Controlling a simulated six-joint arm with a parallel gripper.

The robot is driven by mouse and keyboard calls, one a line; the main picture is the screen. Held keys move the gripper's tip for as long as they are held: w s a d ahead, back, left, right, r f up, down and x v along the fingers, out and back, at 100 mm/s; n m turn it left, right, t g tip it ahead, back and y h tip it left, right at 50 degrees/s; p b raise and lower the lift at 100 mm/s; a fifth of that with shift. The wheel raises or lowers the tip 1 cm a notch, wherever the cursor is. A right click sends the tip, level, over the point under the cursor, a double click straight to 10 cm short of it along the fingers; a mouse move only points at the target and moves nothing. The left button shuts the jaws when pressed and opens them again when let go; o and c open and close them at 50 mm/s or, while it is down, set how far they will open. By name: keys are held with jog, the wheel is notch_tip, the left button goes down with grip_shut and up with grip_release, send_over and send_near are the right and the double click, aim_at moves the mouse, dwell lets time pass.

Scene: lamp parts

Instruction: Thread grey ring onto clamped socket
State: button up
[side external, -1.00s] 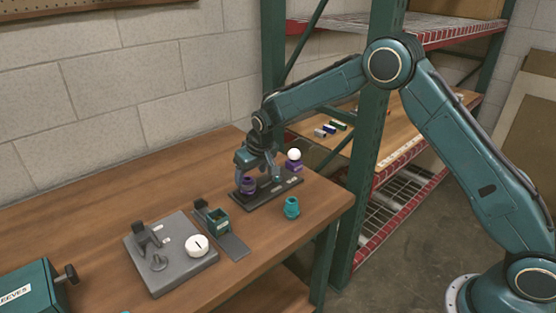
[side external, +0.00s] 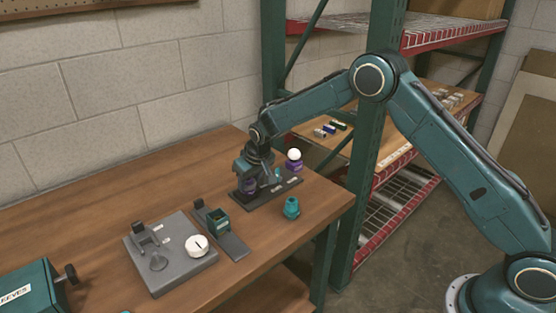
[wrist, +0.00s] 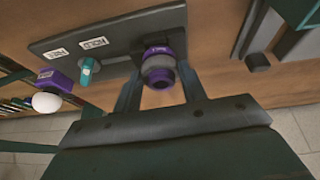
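A purple socket (wrist: 160,84) stands in the holder at one end of the dark plate (wrist: 107,45), with a grey ring (wrist: 157,61) around it. In the side view, only a little of the purple socket (side external: 248,187) shows below my gripper (side external: 252,180). In the wrist view my gripper (wrist: 160,70) points at the socket, one finger close on each side of it and the ring. I cannot tell whether the fingers touch the ring or stand slightly apart. How far the ring is seated cannot be seen.
A loose teal part (side external: 291,208) stands near the table's right edge. A green box fixture (side external: 217,220) and a grey plate with a white dial (side external: 198,245) stand nearer.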

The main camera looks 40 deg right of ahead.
jog(key=shift+o, duration=1.1)
jog(key=c, duration=0.4)
jog(key=shift+r, duration=0.8)
jog(key=shift+g, duration=0.4)
jog(key=shift+c, duration=0.3)
jog(key=shift+r, duration=0.15)
jog(key=shift+r, duration=1.55)
jog(key=shift+r, duration=0.1)
jog(key=shift+r, duration=1.9)
